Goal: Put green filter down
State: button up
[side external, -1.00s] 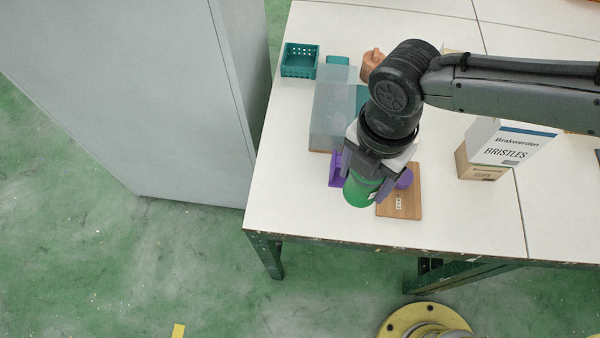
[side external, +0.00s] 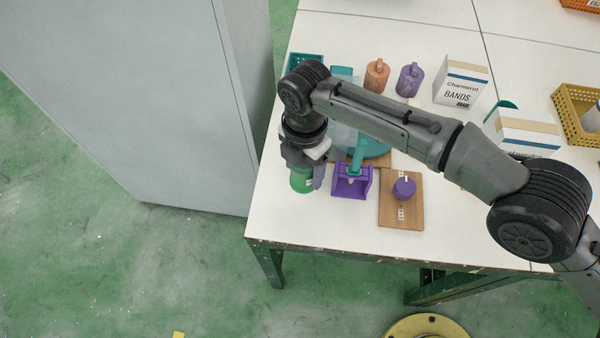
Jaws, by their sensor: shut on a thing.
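The green filter (side external: 301,181) is a green cylinder, upright at the left front of the white table. My gripper (side external: 304,172) is shut on it from above, and its fingers and wrist hide the filter's upper part. The filter's lower end looks at or just above the tabletop; I cannot tell whether it touches.
A purple stand (side external: 351,182) is close on the right. A wooden board (side external: 402,213) holds a purple knobbed piece (side external: 404,188). A teal basket (side external: 306,60), an orange canister (side external: 377,75) and a purple canister (side external: 409,79) stand behind. The table (side external: 283,222) is bare in front.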

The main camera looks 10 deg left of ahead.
aim_at(300, 177)
jog(key=shift+w+a+f, duration=0.3)
jog(key=shift+a+f, duration=0.15)
jog(key=shift+f, duration=1.65)
jog(key=shift+f, duration=0.15)
jog(key=o, duration=1.5)
jog(key=shift+r, duration=3.9)
